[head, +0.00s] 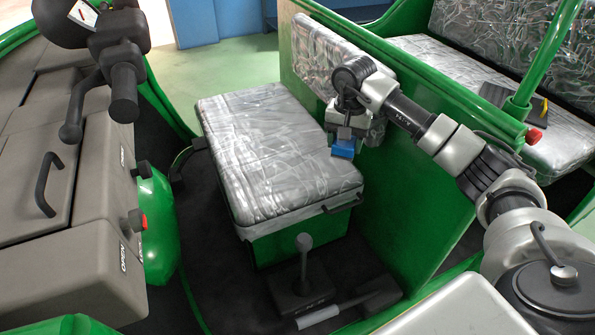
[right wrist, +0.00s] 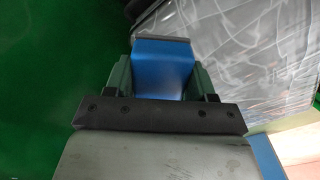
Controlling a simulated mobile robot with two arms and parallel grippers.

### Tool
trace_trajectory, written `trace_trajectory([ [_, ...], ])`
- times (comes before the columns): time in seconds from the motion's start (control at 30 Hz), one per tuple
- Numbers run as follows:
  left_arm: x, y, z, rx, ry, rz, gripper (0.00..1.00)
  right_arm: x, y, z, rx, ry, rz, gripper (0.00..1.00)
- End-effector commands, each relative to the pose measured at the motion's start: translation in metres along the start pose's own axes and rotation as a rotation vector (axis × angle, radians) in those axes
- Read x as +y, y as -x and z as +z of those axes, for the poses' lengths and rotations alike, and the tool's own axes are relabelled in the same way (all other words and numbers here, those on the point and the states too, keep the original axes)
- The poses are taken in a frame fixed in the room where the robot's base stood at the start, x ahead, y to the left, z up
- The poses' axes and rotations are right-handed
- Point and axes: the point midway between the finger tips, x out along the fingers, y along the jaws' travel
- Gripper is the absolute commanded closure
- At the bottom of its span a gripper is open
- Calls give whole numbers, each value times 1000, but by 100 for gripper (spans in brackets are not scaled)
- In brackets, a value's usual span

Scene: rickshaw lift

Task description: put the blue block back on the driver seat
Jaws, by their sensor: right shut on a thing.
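The blue block (head: 343,149) is between the fingers of my right gripper (head: 345,138), which is shut on it. Whether the block touches the cushion cannot be told. The right wrist view shows the block (right wrist: 162,68) between the two dark green fingers, with the seat (right wrist: 235,60) to its right. My left gripper is not in view.
A green partition (head: 400,170) stands right of the seat, with the rear bench (head: 455,75) behind it. Handlebar and dashboard (head: 70,190) are at the left. A gear lever (head: 303,265) stands in front of the seat. The seat top is otherwise clear.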

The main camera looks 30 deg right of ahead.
Motion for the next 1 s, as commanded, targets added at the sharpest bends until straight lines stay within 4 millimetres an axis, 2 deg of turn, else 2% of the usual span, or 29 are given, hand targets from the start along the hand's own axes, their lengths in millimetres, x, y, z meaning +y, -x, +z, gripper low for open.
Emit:
trace_trajectory([
  [0.07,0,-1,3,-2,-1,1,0,-1,-1,-3,-2,-15,0,64],
  [0.17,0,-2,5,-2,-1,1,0,-14,-9,-1,-4,-17,-2,64],
  [0.4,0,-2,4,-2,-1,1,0,-69,-42,7,-6,-16,-1,64],
  [0.6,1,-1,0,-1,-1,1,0,-103,-63,10,-4,-18,-1,64],
  [0.83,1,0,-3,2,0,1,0,-113,-75,12,-2,-18,1,64],
  [1.0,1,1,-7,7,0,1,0,-113,-99,12,-4,-17,2,64],
])
